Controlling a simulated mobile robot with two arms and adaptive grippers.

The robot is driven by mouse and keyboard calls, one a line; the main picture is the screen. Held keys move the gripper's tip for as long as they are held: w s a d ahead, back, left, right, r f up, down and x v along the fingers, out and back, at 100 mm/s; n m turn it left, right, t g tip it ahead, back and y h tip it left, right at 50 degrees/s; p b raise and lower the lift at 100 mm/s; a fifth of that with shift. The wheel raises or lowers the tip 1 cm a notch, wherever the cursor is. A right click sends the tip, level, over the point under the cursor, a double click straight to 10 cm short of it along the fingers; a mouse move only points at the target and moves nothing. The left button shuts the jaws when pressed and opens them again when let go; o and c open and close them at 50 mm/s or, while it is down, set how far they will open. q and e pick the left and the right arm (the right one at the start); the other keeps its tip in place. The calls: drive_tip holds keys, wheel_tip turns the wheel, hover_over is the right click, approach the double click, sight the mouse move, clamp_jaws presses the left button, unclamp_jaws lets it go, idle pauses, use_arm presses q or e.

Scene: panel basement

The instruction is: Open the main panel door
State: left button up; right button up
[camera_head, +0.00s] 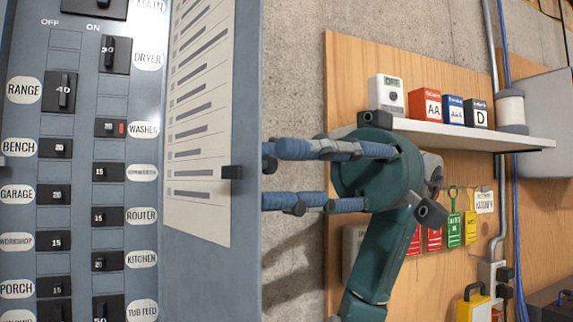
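The main panel door (247,80) stands swung open at the left centre, with its inner face and a paper list (200,110) showing. A small black latch (232,172) sits near its free edge. The breaker panel (78,190) is exposed on the left, with labelled black breakers. My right gripper (268,181) reaches in from the right, its blue fingers spread apart, one above the other. The fingertips are at the door's free edge; I cannot tell whether they touch it or pass behind it. Nothing shows between the fingers. My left gripper is not in view.
A white shelf (480,135) on a plywood board (352,85) holds a white device (386,95), battery boxes (425,104) and a roll (511,110). Coloured tags (454,222) hang below it. A yellow lock-like object (474,304) is at lower right. Concrete wall lies behind.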

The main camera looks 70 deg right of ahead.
drive_tip(key=v, duration=0.7)
drive_tip(key=shift+d, duration=0.25)
idle(0.6)
